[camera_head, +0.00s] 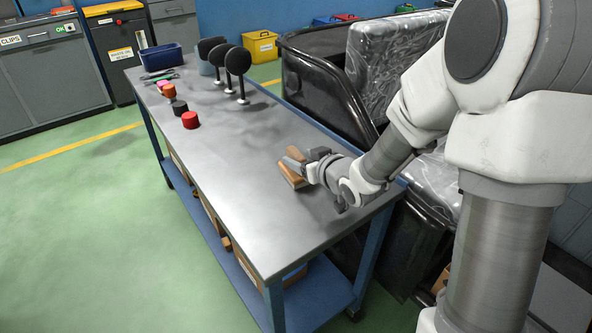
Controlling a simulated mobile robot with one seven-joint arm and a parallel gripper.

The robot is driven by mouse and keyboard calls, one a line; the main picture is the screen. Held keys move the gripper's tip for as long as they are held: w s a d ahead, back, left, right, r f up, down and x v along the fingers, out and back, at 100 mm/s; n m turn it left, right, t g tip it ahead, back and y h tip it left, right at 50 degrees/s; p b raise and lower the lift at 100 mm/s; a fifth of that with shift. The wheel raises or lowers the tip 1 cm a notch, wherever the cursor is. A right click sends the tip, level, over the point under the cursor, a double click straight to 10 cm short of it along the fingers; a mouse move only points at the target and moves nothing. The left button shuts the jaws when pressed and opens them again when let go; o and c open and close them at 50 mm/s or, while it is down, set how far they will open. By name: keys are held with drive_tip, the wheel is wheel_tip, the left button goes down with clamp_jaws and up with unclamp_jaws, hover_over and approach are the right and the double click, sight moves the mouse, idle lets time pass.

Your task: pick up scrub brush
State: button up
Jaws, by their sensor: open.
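A wooden brown block-like thing, likely the scrub brush (290,178), lies on the grey metal tabletop towards the near right part. My gripper (293,164) is low over the table at the brush, with its fingers beside or over it. The gripper is open. The fingers and wrist hide part of the brush, and I cannot tell whether they touch it.
On the workbench (235,215) stand a red cylinder (190,120), a dark cylinder (179,107), several black round-headed things (237,62) and a blue bin (161,57). A black cart (322,95) with wrapped goods stands along the right side. The near tabletop is clear.

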sight(291, 151)
drive_tip(key=x, duration=0.2)
drive_tip(key=b+x, duration=0.1)
drive_tip(key=x, duration=0.2)
drive_tip(key=shift+w+a+r+b, duration=0.15)
drive_tip(key=shift+w+a+b, duration=0.05)
drive_tip(key=shift+w+b, duration=0.15)
clamp_jaws()
